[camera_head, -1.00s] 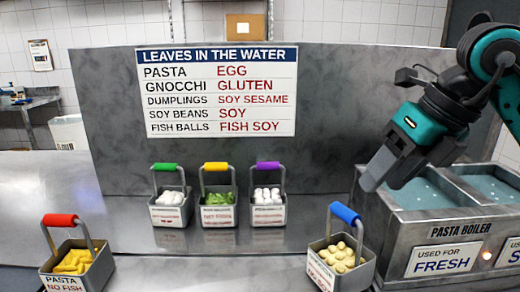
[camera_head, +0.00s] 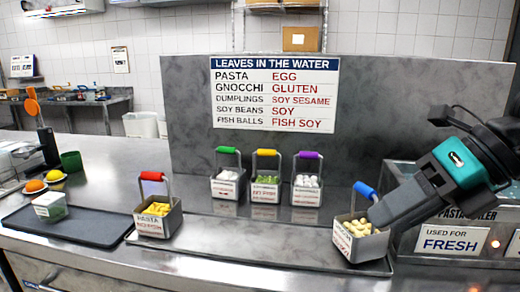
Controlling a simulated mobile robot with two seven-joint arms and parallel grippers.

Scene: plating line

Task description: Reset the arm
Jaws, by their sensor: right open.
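My right gripper (camera_head: 383,215) reaches in from the right, with its grey fingers pointing down and left. It is open. Its tips overlap the right side of the blue-handled basket (camera_head: 362,245), which holds pale yellow gnocchi; I cannot tell whether they touch. The basket stands upright on the counter, and its handle is free of the fingers. The gripper and arm hide part of the pasta boiler (camera_head: 455,212) behind them. My left gripper is not in view.
The red-handled pasta basket (camera_head: 158,222) stands left of centre. Green- (camera_head: 228,186), yellow- (camera_head: 265,190) and purple-handled (camera_head: 306,190) baskets stand by the back panel (camera_head: 360,110). A dark tray (camera_head: 95,232) with a small tub (camera_head: 50,207) lies left. The counter between is clear.

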